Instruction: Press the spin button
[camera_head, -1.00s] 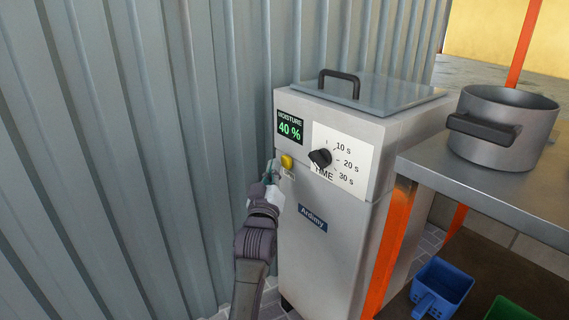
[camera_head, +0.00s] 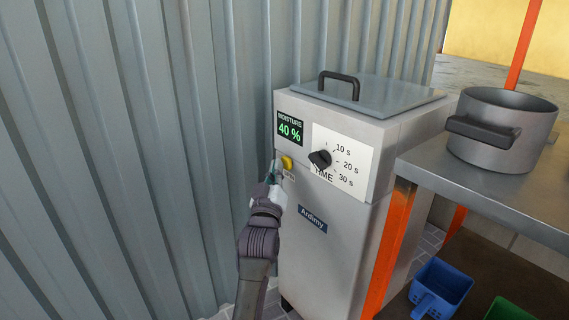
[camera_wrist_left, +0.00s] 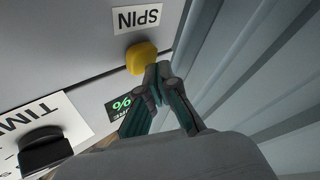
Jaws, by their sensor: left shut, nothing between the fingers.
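The yellow spin button (camera_head: 287,163) is on the front of the grey machine (camera_head: 330,240), below the moisture display (camera_head: 290,129) that reads 40 %. In the left wrist view the button (camera_wrist_left: 141,58) sits beside the label SPIN (camera_wrist_left: 138,18), which appears upside down. My left gripper (camera_head: 273,168) is shut and empty, close to the button's left side in the head view. In the left wrist view its fingertips (camera_wrist_left: 158,72) are right at the button's edge and overlap it slightly; I cannot tell whether they touch. My right gripper is not in view.
A black time knob (camera_head: 320,159) is right of the button. A corrugated metal wall (camera_head: 130,150) runs close on the left. A metal table (camera_head: 470,190) with a pot (camera_head: 502,125) stands at the right, with a blue container (camera_head: 441,287) below.

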